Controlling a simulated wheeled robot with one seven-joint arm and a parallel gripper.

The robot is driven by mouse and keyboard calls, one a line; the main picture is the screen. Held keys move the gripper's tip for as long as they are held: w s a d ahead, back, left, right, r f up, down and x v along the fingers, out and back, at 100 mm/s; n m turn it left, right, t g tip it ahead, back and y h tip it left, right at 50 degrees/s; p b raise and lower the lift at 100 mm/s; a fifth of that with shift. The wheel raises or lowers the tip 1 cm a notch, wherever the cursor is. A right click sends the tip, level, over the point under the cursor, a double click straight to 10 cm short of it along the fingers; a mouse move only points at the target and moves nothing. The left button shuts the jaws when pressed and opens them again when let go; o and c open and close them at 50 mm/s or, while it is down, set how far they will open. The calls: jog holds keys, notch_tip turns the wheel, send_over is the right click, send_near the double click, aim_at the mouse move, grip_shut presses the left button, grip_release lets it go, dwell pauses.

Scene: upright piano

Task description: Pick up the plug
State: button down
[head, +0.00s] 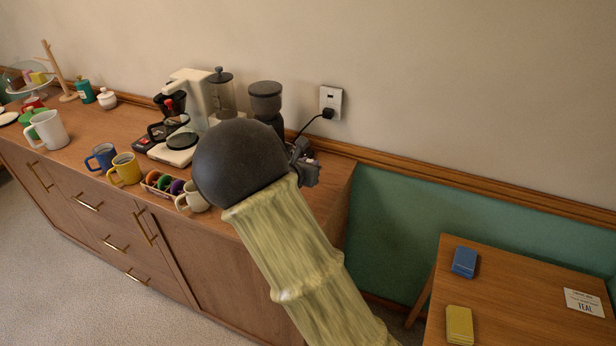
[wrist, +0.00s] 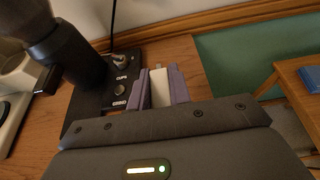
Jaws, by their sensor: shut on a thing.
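My gripper (wrist: 161,88) has two purple fingers, shut on a pale, narrow block (wrist: 159,90) just above or at the wooden counter top. In the head view my dark wrist hides most of the counter's right end, and the held block is not clear there. A black plug (head: 327,114) sits in the white wall outlet (head: 331,99), with a black cord running down behind the grinder.
A black grinder (head: 265,99) with a dark control panel (wrist: 122,84) stands close left of my fingers. A coffee maker (head: 192,110) and several mugs stand further left. A lower table (head: 520,300) is at right. The counter's right end is near.

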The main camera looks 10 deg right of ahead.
jog(key=shift+r, duration=0.45)
